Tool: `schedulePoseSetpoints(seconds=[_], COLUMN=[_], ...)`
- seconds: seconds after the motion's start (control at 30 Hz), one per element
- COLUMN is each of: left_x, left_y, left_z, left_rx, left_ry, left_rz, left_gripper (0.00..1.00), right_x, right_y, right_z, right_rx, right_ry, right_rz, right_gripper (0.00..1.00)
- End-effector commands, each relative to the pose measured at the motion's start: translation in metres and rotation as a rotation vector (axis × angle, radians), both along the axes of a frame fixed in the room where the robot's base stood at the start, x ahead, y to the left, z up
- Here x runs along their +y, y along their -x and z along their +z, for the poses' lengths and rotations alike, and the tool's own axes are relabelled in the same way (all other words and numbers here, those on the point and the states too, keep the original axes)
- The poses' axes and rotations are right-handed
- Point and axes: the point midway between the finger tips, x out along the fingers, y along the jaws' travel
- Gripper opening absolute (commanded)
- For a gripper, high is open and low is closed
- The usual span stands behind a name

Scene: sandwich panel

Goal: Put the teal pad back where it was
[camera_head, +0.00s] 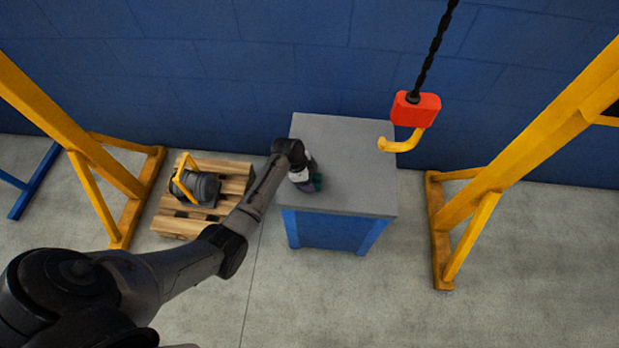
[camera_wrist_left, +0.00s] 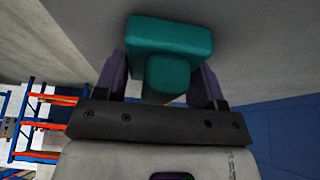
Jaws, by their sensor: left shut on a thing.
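The teal pad (camera_wrist_left: 170,36) is a block with a smaller teal grip on its near side. In the left wrist view my left gripper (camera_wrist_left: 165,84) is shut on that grip, with a finger on either side. In the head view my left gripper (camera_head: 308,182) is over the left front part of the grey table top (camera_head: 345,165), and only a bit of the teal pad (camera_head: 317,181) shows beside it. I cannot tell whether the pad touches the table top. My right gripper is not in view.
A red hoist block (camera_head: 415,108) with a yellow hook (camera_head: 400,144) hangs by the table's right back. A wooden pallet (camera_head: 178,222) with a grey motor-like part (camera_head: 197,187) lies left of the table. Yellow frames (camera_head: 470,215) stand on both sides. Most of the table top is clear.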

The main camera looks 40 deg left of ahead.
Motion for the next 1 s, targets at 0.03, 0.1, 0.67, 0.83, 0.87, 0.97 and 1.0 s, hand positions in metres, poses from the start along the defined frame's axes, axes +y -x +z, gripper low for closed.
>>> schedulePoseSetpoints(seconds=[0.03,0.1,0.67,0.83,0.87,0.97,1.0], left_x=[0.000,0.000,0.000,0.005,0.006,0.012,0.015], left_y=[0.000,0.000,0.000,0.002,0.003,0.008,0.009], left_z=[0.000,-0.001,-0.001,0.014,0.019,0.037,0.044], left_rx=[0.000,0.000,0.000,-0.002,-0.002,-0.003,-0.002], left_ry=[0.000,0.000,0.000,-0.002,-0.003,-0.004,-0.003], left_rz=[0.000,0.000,0.000,0.001,0.000,0.000,0.000], left_gripper=[0.44,0.44,0.89,0.89,0.89,0.89,0.89], right_x=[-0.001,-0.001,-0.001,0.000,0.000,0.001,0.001], right_y=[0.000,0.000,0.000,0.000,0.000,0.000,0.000], right_z=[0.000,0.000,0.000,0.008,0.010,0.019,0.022], right_rx=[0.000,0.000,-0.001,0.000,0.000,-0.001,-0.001], right_ry=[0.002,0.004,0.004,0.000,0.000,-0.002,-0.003], right_rz=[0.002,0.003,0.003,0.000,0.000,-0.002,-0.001], right_gripper=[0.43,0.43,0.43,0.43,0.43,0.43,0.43])
